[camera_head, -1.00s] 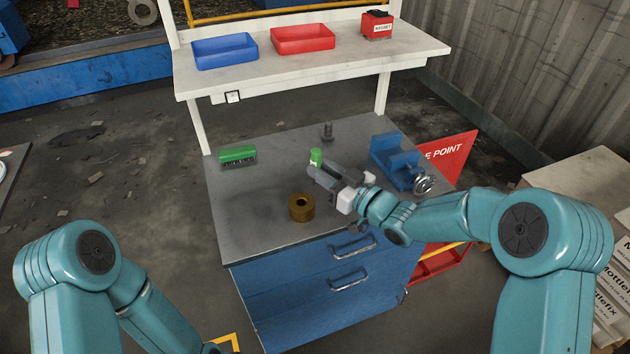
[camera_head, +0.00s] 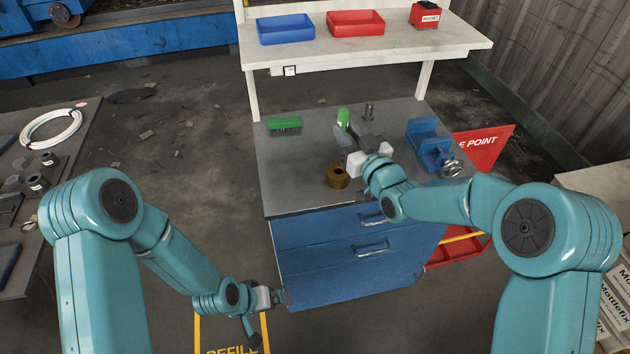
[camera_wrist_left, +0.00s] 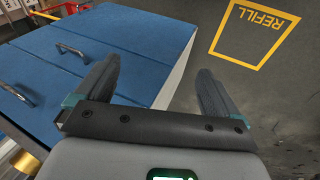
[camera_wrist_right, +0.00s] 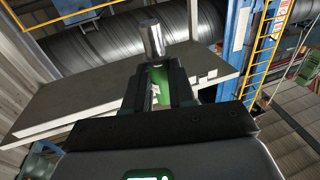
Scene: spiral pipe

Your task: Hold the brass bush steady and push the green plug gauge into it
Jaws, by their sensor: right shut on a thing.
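The brass bush (camera_head: 337,176) stands on the grey top of the blue bench, near its front edge. My right gripper (camera_head: 347,130) is above the bench behind the bush and shut on the green plug gauge (camera_head: 343,117). In the right wrist view the gauge's green body (camera_wrist_right: 160,84) is between the fingers, and its bare metal end (camera_wrist_right: 152,40) sticks out past them. The gauge is apart from the bush. My left gripper (camera_head: 266,318) is low in front of the bench, away from the bush; in the left wrist view its fingers (camera_wrist_left: 158,85) are wide apart and empty.
A green brush (camera_head: 284,124) lies at the bench's back left. A dark metal post (camera_head: 369,110) stands at the back, and a blue vise (camera_head: 428,143) is at the right. A shelf (camera_head: 365,45) overhangs the back. The bench's front left is clear.

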